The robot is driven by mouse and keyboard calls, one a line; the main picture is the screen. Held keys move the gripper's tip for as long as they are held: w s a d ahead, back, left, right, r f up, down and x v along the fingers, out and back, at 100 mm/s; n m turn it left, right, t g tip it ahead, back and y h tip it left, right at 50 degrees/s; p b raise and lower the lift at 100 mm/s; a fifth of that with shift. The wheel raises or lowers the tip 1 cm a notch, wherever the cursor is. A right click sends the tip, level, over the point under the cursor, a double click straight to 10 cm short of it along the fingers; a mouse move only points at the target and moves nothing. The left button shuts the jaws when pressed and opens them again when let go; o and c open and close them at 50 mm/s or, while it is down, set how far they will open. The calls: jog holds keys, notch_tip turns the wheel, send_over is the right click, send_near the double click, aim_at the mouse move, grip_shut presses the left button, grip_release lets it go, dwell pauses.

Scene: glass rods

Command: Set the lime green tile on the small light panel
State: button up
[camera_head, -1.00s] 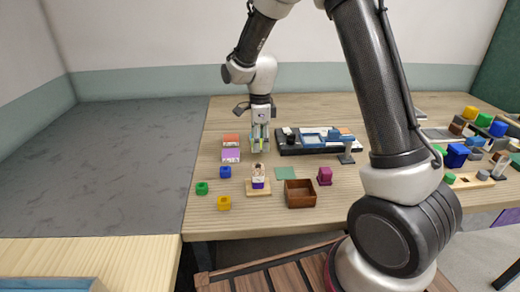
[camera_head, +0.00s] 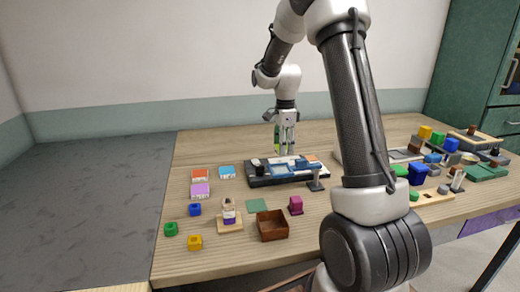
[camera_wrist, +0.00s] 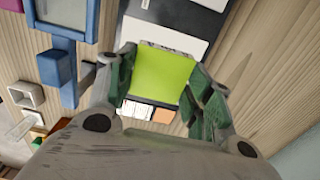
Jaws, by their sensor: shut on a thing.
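My gripper (camera_head: 284,142) is shut on the lime green tile (camera_wrist: 165,73) and holds it in the air, above the far part of the dark board (camera_head: 262,181). In the wrist view the tile sits flat-faced between both dark green fingers (camera_wrist: 162,88). In the head view only a green sliver of the tile shows between the fingers. A white panel (camera_wrist: 160,36) shows beyond the tile in the wrist view, partly hidden by it. I cannot tell for sure whether this is the small light panel.
A blue frame (camera_wrist: 64,32) stands left in the wrist view. Orange (camera_head: 200,175), purple (camera_head: 200,191) and light blue (camera_head: 227,172) tiles lie left of the board. A brown box (camera_head: 272,226) and magenta block (camera_head: 296,205) are in front. Several blocks crowd the right side.

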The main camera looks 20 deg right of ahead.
jog(key=shift+s+d, duration=0.15)
jog(key=shift+d, duration=0.95)
jog(key=shift+d+f, duration=0.15)
jog(key=shift+f, duration=2.7)
jog(key=o, duration=1.2)
